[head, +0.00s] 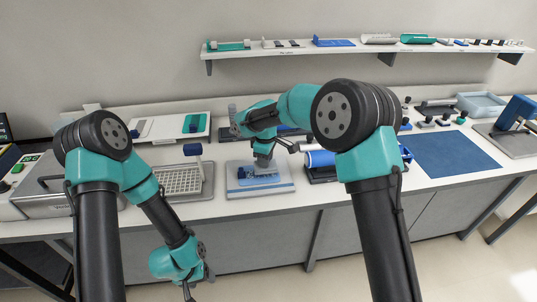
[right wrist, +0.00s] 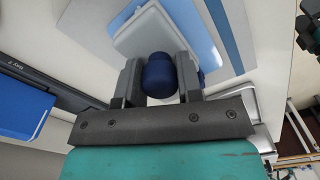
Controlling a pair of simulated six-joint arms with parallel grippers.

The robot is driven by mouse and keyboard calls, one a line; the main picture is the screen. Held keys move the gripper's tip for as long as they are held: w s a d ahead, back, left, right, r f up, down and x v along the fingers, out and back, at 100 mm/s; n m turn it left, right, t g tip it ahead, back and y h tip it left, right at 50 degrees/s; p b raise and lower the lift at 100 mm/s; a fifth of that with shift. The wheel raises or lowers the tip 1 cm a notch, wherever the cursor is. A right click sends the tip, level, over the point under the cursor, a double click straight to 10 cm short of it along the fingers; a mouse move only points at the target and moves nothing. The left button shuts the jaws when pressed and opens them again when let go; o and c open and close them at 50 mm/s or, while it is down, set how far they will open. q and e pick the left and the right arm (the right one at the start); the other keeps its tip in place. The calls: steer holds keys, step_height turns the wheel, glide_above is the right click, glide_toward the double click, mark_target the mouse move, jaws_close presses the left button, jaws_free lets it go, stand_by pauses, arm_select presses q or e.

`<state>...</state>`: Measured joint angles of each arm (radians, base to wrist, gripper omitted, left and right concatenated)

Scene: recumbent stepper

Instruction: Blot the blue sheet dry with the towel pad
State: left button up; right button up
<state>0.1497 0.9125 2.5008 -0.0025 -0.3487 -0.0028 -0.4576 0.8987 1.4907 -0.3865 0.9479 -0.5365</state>
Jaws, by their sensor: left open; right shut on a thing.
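The towel pad (right wrist: 145,33) is a pale rounded block with a dark blue knob (right wrist: 160,75). My right gripper (right wrist: 159,82) is shut on the knob, one finger on each side. In the right wrist view the pad overlaps the blue sheet (right wrist: 214,32); I cannot tell whether they touch. In the head view the sheet (head: 256,182) lies on a pale board at the counter's front, partly hidden under my right gripper (head: 264,162). My left gripper (head: 188,290) is open and empty, low in front of the counter, partly cut off by the frame's bottom edge.
A wire rack in a tray (head: 182,181) stands left of the board. A blue roll (head: 320,158) stands close on its right. A large blue mat (head: 455,153) lies further right. A wall shelf (head: 360,49) holds small items. The floor in front is clear.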

mark_target(257, 165)
steer(key=shift+s+a+f, duration=0.1)
steer(key=shift+a, duration=0.7)
steer(key=shift+s+a+f, duration=0.1)
steer(key=shift+a, duration=0.7)
steer(key=shift+f, duration=0.95)
stand_by(0.7)
steer(key=shift+d, duration=0.1)
steer(key=shift+w+d, duration=0.15)
steer(key=shift+d, duration=1.3)
steer(key=shift+w+d+r, duration=0.15)
steer(key=shift+d, duration=0.5)
steer(key=shift+r, duration=0.1)
